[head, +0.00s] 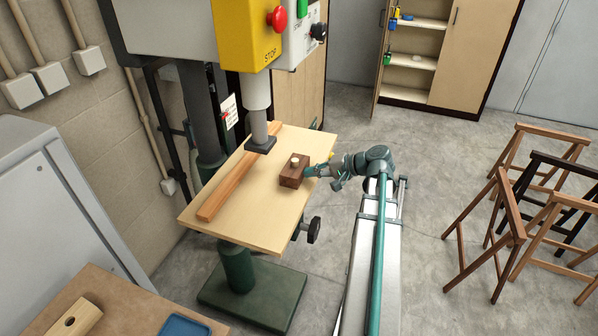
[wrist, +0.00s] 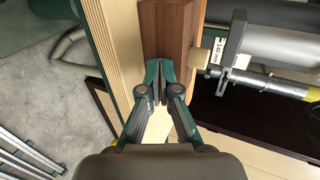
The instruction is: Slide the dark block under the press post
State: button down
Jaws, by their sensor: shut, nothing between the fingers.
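The dark brown block (head: 293,172) lies on the press table, with a short pale peg (head: 295,161) on its top. The press post (head: 258,120) is a grey cylinder with a square foot, back and left of the block; the block is not under it. My gripper (head: 311,171) is shut and empty at the block's right side. In the wrist view the fingertips (wrist: 158,82) point at the block (wrist: 163,32), right against or very near its face; I cannot tell if they touch. The peg (wrist: 197,57) shows right of the block there.
A long wooden strip (head: 240,171) lies along the left of the pale table (head: 257,222); the tabletop between strip and block is clear. The yellow press housing (head: 247,35) hangs above. Wooden trestles (head: 510,225) stand on the floor at right.

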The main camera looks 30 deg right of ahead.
aim_at(278, 171)
jog(key=shift+w+a, duration=1.15)
jog(key=shift+w, duration=0.45)
jog(key=shift+w+a, duration=1.15)
jog(key=shift+w, duration=0.4)
jog(key=shift+w+a, duration=1.15)
jog(key=shift+w, duration=0.45)
jog(key=shift+s+d+r, duration=0.15)
jog(key=shift+s+d, duration=0.75)
jog(key=shift+s, duration=0.3)
jog(key=shift+s+d+r, duration=0.2)
jog(key=shift+s+d, duration=0.65)
jog(key=shift+s, duration=0.4)
jog(key=shift+s+d+r, duration=0.15)
jog(key=shift+s+d, duration=0.75)
jog(key=shift+s, duration=0.3)
